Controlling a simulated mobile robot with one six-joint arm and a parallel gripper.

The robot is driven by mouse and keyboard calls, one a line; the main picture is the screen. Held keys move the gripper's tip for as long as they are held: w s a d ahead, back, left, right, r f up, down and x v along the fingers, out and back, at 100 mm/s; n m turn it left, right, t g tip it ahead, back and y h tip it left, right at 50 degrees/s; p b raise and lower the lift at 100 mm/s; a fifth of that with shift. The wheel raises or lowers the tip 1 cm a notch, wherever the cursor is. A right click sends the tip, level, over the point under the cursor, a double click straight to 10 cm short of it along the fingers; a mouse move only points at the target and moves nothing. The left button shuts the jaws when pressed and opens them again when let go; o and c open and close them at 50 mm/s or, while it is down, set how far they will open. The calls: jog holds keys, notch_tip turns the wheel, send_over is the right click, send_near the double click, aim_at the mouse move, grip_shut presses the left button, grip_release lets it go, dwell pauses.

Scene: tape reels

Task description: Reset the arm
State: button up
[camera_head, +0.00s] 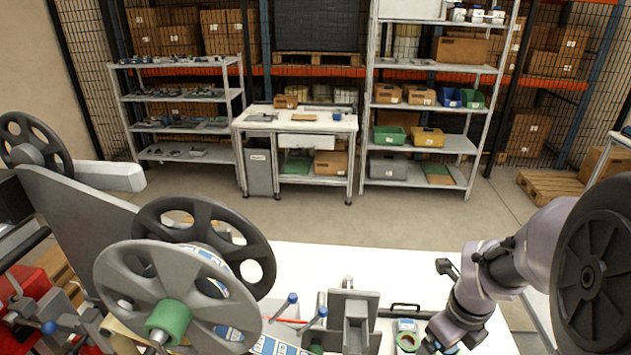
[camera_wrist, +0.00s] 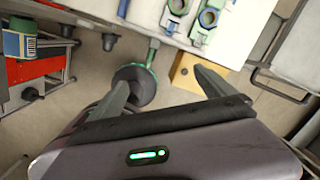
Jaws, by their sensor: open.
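My gripper (camera_wrist: 162,78) is open in the wrist view, with its two dark fingers spread apart and nothing seen held between them. A dark round part on a green shaft (camera_wrist: 150,55) shows beyond the left finger, partly hidden by it. In the head view my arm (camera_head: 498,268) comes in from the right and bends down over the right side of the white worktop (camera_head: 350,258). The gripper's fingers are not clear in the head view.
Large grey (camera_head: 120,262) and dark (camera_head: 255,250) reels stand at the left of the head view. A grey bracket (camera_head: 354,310) and a green-ringed part (camera_head: 407,340) are on the worktop. In the wrist view, a yellow-brown box (camera_wrist: 184,75) sits near the worktop edge. Shelves (camera_head: 180,95) stand far back.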

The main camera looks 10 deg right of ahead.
jog(key=s+a+r+n+t+y, duration=0.1)
jog(key=s+a+r+n+t, duration=0.2)
jog(key=a+r+n, duration=0.8)
jog(key=s+a+r+n+t+y, duration=0.1)
jog(key=s+a+r+n+t, duration=0.15)
jog(key=a+r+n, duration=0.8)
jog(key=s+d+f+n+b, duration=0.1)
jog(key=s+f+n+b, duration=0.1)
jog(key=f+b, duration=0.3)
jog(key=s+d+f+n+g+b, duration=0.1)
jog(key=f+n+b, duration=0.3)
jog(key=f, duration=0.8)
jog(key=shift+s+f+b, duration=0.15)
jog(key=shift+s+b, duration=0.25)
jog(key=shift+b, duration=0.65)
